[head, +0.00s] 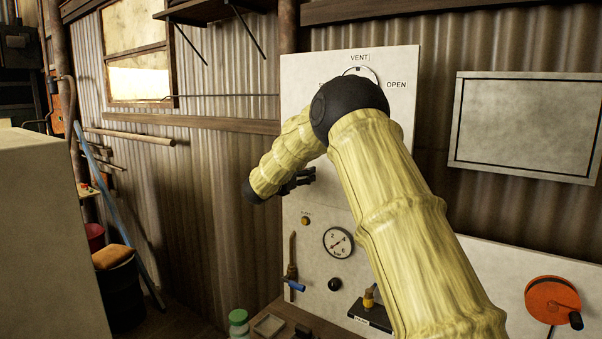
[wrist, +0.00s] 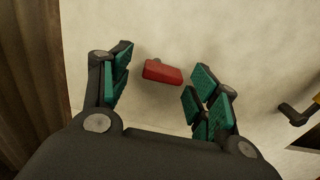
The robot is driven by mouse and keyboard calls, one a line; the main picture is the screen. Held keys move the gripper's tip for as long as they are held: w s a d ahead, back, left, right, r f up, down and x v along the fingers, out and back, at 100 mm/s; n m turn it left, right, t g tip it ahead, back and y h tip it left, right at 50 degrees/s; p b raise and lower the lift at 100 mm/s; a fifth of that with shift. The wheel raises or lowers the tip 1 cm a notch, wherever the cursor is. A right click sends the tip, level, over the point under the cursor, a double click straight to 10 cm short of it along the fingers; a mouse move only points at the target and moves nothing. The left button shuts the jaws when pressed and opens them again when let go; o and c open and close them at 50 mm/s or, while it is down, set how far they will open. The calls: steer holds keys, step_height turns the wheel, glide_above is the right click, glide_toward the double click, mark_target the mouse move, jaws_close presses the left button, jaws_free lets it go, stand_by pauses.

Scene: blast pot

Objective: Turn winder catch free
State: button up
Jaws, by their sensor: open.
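My gripper (wrist: 160,92) is open and empty, with its teal-padded fingers spread toward the pale panel. A small red handle (wrist: 162,72) on that panel shows between the fingers in the wrist view, apart from the pads. I cannot tell whether this is the winder catch. In the head view my gripper (head: 298,181) is at the panel's left part, and my arm hides much of the panel. An orange disc with a black crank knob, which looks like the winder (head: 546,296), is at the lower right, well away from my gripper. No catch is clear beside it.
The upright panel (head: 398,65) carries VENT and OPEN markings, a round gauge (head: 338,243) and a blue-handled valve (head: 294,286). A dark lever (wrist: 296,114) is right of my fingers. A framed plate (head: 525,125) hangs at right. A pale block (head: 45,230) stands at left.

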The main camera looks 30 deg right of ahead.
steer(key=shift+s+r, duration=0.2)
steer(key=shift+c, duration=0.6)
steer(key=shift+w+a, duration=0.1)
steer(key=c, duration=0.9)
steer(key=shift+f, duration=0.1)
steer(key=shift+c, duration=0.2)
steer(key=shift+f+b, duration=0.15)
steer(key=shift+b, duration=0.55)
steer(key=n+b, duration=0.1)
steer(key=b, duration=0.3)
steer(key=shift+f, duration=0.15)
steer(key=n+b, duration=0.2)
steer(key=n, duration=0.3)
steer(key=r+n+b, duration=0.1)
steer(key=n+b, duration=0.2)
steer(key=n, duration=0.3)
steer(key=n+b, duration=0.3)
steer(key=n, duration=0.2)
steer(key=shift+w+a+r+n, duration=0.1)
steer(key=shift+w+r+n, duration=0.15)
steer(key=shift+w+n, duration=0.05)
steer(key=shift+r, duration=0.1)
